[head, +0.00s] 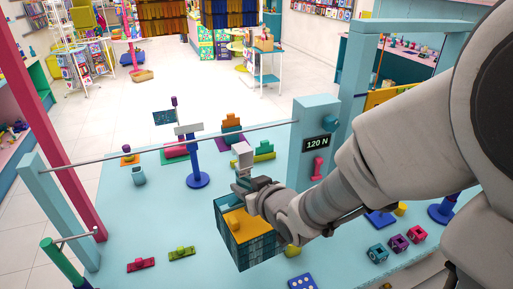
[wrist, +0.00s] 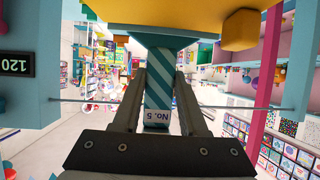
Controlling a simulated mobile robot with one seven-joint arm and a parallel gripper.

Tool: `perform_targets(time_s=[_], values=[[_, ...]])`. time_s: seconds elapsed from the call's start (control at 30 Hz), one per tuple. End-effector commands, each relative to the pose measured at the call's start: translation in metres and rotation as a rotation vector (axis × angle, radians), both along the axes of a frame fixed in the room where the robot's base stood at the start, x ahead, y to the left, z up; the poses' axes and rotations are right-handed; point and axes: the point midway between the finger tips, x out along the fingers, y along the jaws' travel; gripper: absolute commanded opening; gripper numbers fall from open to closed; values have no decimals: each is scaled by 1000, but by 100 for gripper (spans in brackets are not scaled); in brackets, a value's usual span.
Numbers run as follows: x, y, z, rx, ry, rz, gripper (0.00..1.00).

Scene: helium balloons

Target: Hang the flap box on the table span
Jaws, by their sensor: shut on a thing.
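The flap box (head: 240,250), dark teal with a plaid pattern and an orange panel on top, is at the front middle of the head view. My gripper (head: 247,185) is at its upper edge, partly covering it. In the wrist view my gripper (wrist: 158,110) is shut on a teal striped piece (wrist: 158,75) marked "No. 5", which joins an orange panel (wrist: 170,12) above; it seems to be part of the box. The table span (head: 170,146) is a thin rod between two light blue posts, behind the box in the head view. I see no contact between box and rod.
The right post (head: 313,115) carries a "120 N" display. A blue stand (head: 197,165) and several coloured blocks stand on the light blue table (head: 130,220). A green post (head: 62,265) is at front left. Small cubes (head: 397,243) lie at the right.

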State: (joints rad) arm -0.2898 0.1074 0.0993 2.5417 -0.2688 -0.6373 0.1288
Motion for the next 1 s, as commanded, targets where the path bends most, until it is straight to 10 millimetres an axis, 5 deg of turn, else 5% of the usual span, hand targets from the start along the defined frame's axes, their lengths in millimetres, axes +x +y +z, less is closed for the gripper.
perform_targets(time_s=[0.27, 1.0], values=[[2, 1, -1, 0, -2, 0, 0], [64, 31, 0, 1, -3, 0, 0]])
